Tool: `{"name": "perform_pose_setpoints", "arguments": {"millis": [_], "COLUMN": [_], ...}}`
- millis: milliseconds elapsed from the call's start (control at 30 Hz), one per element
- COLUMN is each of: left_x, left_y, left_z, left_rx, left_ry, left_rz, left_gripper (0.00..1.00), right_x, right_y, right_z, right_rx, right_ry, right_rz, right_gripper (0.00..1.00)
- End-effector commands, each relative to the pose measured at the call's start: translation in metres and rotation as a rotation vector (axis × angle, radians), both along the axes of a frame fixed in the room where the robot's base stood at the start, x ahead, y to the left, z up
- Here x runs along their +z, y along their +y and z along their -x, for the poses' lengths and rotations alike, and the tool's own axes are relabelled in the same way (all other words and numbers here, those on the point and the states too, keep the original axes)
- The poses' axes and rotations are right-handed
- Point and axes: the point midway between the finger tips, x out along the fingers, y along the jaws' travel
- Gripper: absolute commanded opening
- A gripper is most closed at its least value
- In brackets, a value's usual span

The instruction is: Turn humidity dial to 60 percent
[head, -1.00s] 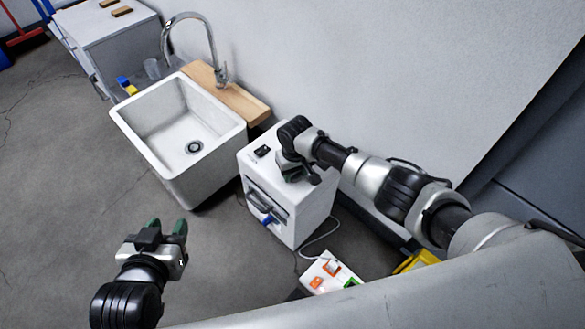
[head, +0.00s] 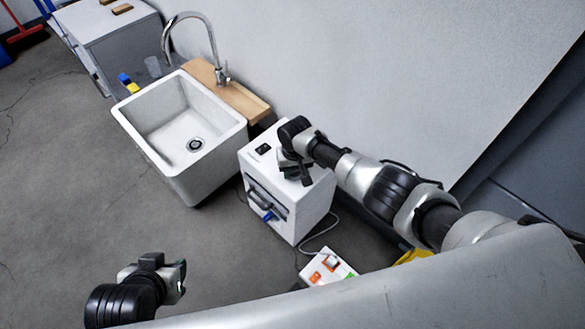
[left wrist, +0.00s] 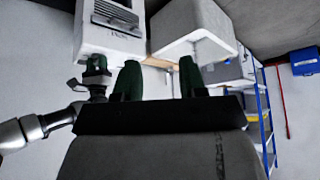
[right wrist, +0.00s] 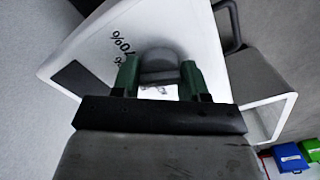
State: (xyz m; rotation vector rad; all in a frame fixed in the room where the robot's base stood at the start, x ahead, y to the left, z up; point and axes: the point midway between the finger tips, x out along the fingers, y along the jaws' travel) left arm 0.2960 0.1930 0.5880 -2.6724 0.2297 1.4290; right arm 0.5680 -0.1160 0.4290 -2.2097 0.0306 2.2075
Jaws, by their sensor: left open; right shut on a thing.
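The humidity dial (right wrist: 159,66) is a grey round knob on top of a white cabinet (head: 309,222). In the right wrist view it sits between the green fingers of my right gripper (right wrist: 160,80), which is shut on it. A printed "70%" mark (right wrist: 121,42) shows beside the dial; no pointer can be read. In the head view my right gripper (head: 299,177) reaches down onto the cabinet top and hides the dial. My left gripper (head: 178,277) is held away from the cabinet at lower left. Its fingers are apart and empty in the left wrist view (left wrist: 158,82).
A white sink (head: 215,160) with a tap (head: 221,72) and wooden ledge (head: 243,103) stands left of the cabinet. A dark display (head: 263,149) is on the cabinet top. A white box with orange parts (head: 326,265) lies in front.

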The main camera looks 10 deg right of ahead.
Motion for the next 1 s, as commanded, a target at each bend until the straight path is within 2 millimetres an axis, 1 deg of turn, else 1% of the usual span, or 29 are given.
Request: {"name": "perform_pose_setpoints", "arguments": {"millis": [33,100,167,200,333,600,700,767,800,833,1000], "left_x": [-0.001,-0.002,-0.002,-0.002,-0.002,-0.002,-0.001,-0.002,-0.001,-0.001,-0.001], "left_y": [0.005,0.01,0.01,0.01,0.01,0.008,0.007,0.009,0.004,0.005,0.015], "left_z": [0.0,0.0,0.0,0.0,0.0,0.0,0.001,0.008,0.013,0.017,0.048], "left_rx": [0.0,0.004,0.003,0.003,0.003,-0.001,-0.001,0.007,0.009,0.01,0.025], "left_ry": [0.0,0.0,0.0,-0.001,-0.001,0.0,0.01,0.051,0.082,0.107,0.289], "left_rz": [0.011,0.003,0.002,0.002,0.001,0.004,0.005,-0.004,-0.019,-0.025,-0.063], "left_gripper": [0.42,0.42,0.42,0.42,0.42,0.42,0.42,0.42,0.42,0.42,0.42], "right_x": [-0.002,-0.002,-0.002,-0.002,-0.001,0.0,0.003,0.007,0.01,0.013,0.033], "right_y": [0.003,0.003,0.003,0.003,0.002,0.001,0.001,0.001,0.001,0.001,0.001], "right_z": [0.003,0.003,0.003,0.003,0.002,0.001,0.001,0.0,0.001,0.001,0.001], "right_rx": [0.002,0.003,0.003,0.003,0.003,0.002,0.002,0.002,0.002,0.002,0.003], "right_ry": [0.008,0.008,0.008,0.008,0.005,0.002,0.001,0.001,0.002,0.002,0.001], "right_rz": [-0.004,-0.004,-0.004,-0.003,-0.002,-0.001,-0.001,-0.002,-0.001,-0.001,-0.001], "right_gripper": [0.2,0.2,0.2,0.5,0.69,0.69,0.69,0.69,0.69,0.69,0.69]}}
